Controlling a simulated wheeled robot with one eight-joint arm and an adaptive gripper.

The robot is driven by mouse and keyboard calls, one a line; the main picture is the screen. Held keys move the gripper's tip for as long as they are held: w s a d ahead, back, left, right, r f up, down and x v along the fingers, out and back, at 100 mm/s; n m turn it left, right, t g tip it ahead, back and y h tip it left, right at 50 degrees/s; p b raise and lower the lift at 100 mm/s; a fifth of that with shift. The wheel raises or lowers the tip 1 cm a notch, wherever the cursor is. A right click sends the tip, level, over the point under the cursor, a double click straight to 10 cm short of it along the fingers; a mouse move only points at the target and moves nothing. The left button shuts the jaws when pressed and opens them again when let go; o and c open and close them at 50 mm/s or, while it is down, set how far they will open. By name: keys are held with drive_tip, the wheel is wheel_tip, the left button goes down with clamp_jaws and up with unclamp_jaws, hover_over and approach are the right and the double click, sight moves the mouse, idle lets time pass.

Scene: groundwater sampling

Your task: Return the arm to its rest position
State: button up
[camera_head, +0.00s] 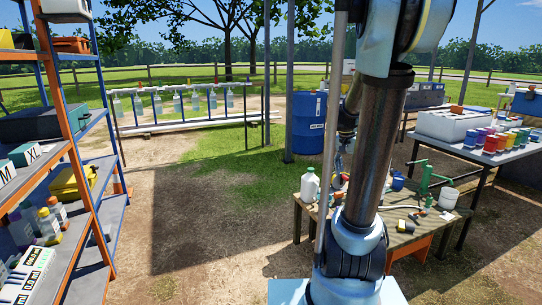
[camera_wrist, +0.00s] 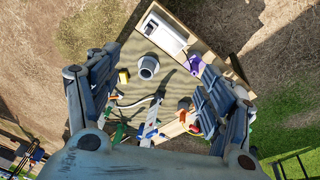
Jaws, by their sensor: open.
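My arm rises in front of the head camera, and its column hides part of the workbench (camera_head: 390,218). In the wrist view my gripper (camera_wrist: 160,68) is open, its two dark fingers wide apart with nothing between them. It is above the workbench, which lies below with its items and is apart from them. In the head view the gripper is mostly hidden behind the arm.
The bench holds a white jug (camera_head: 310,185), a white bucket (camera_head: 448,197) and a green clamp-like tool (camera_head: 421,180). A blue barrel (camera_head: 309,122) stands behind. A shelf (camera_head: 75,150) is at left, a table with coloured jars (camera_head: 490,144) at right. Open ground lies between shelf and bench.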

drive_tip(key=s+a+f+n+y, duration=0.1)
drive_tip(key=s+a+f+n, duration=0.1)
drive_tip(key=s, duration=0.5)
drive_tip(key=s+a+f+n, duration=0.3)
drive_tip(key=s+a, duration=0.2)
drive_tip(key=s, duration=0.3)
drive_tip(key=s+a+f+n+t+y, duration=0.1)
drive_tip(key=s+a+f+n, duration=0.1)
drive_tip(key=s, duration=0.5)
drive_tip(key=a+n, duration=0.1)
drive_tip(key=a, duration=0.1)
drive_tip(key=shift+s+a+f+n+y, duration=0.2)
drive_tip(key=shift+a+n+y, duration=0.1)
drive_tip(key=shift+a, duration=0.05)
drive_tip(key=shift+w+f, duration=0.2)
drive_tip(key=shift+w, duration=0.25)
